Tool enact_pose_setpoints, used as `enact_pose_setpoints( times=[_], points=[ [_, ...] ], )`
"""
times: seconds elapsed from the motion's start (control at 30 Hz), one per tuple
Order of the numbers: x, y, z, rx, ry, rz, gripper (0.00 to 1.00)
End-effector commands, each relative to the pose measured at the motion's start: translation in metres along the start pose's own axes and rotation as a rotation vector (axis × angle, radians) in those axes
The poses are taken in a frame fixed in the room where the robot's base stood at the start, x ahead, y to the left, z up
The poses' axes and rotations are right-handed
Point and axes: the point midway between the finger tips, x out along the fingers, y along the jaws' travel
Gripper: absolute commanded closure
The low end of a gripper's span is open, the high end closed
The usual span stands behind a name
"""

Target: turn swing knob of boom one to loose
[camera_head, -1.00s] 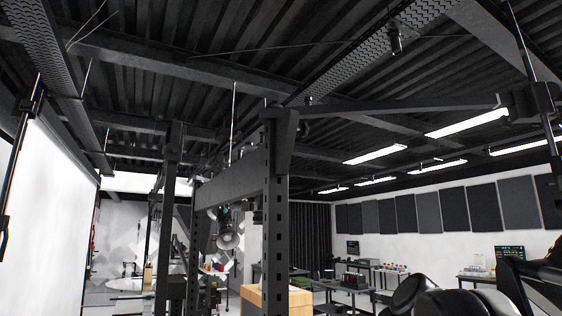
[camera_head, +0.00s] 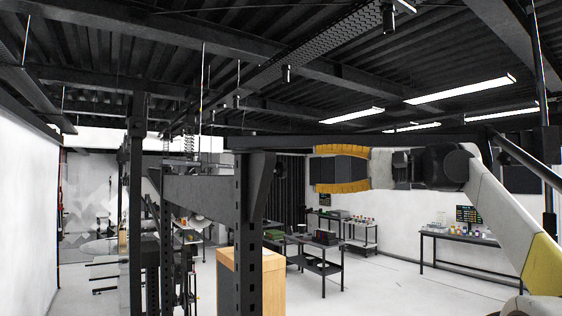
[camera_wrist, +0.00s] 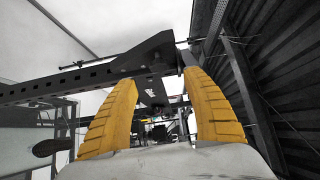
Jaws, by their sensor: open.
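A dark upright post (camera_head: 247,240) with a bracket at its top carries a long dark boom (camera_head: 300,142) running right. My gripper (camera_head: 318,169) is open, just right of the post and below the boom, its yellow fingers pointing left toward the bracket. In the wrist view the two yellow fingers (camera_wrist: 165,78) stand apart, with the dark bracket (camera_wrist: 148,58) and post (camera_wrist: 151,92) showing ahead in the gap. I see no contact. I cannot make out the swing knob clearly in either view; the dark parts blend together there.
A wooden box (camera_head: 262,285) stands at the post's lower right. Work tables (camera_head: 320,265) are farther back. The floor at the right is clear.

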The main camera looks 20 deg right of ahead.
Motion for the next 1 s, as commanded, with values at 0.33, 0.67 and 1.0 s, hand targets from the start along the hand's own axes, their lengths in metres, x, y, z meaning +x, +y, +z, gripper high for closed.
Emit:
enact_pose_setpoints(
  times=[0.33, 0.67, 1.0],
  points=[
    [0.068, -0.001, 0.001, 0.000, -0.003, 0.002, 0.42],
    [0.089, 0.001, 0.001, 0.000, 0.001, 0.002, 0.42],
    [0.088, 0.001, 0.001, 0.000, 0.000, 0.002, 0.92]
  ],
)
